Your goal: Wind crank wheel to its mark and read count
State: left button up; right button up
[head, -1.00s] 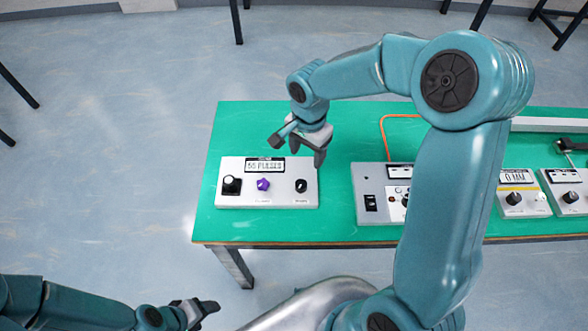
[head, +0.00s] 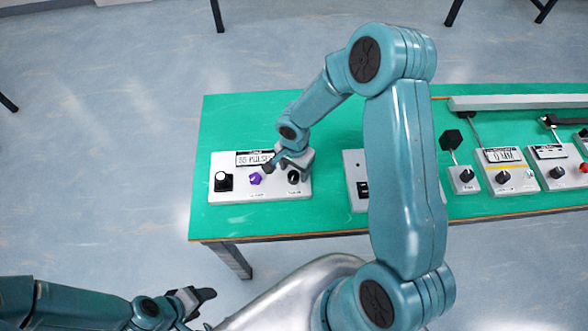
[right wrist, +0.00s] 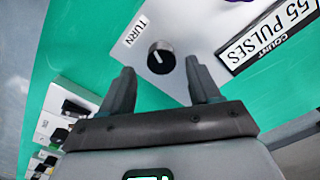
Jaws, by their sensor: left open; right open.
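A pale control box (head: 233,193) stands on the left of the green table. Its count display (head: 255,158) reads 55 PULSES; it also shows in the right wrist view (right wrist: 265,38). A black knob (head: 293,176) with a white pointer line, labelled TURN, is at the box's right end. In the right wrist view this knob (right wrist: 161,57) lies just beyond and between my fingertips, with no contact visible. My right gripper (head: 291,168) is open, low over the box. My left gripper (head: 207,297) is open and empty, off the table's front. I cannot make out a mark for the knob.
On the same box are a purple star-shaped knob (head: 255,178) and a black round knob (head: 223,181). More panels stand to the right, including one reading 0 MM (head: 502,156). A long pale bar (head: 500,102) runs along the back. Green table surface (head: 240,115) behind the box is free.

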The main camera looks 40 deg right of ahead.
aim_at(293, 177)
jog(key=f, duration=0.2)
jog(key=shift+w+d+f, duration=0.1)
jog(key=shift+w+f, duration=0.1)
jog(key=shift+f, duration=0.1)
jog(key=shift+s+r, duration=0.1)
jog(key=c, duration=1)
jog(key=shift+c, duration=0.2)
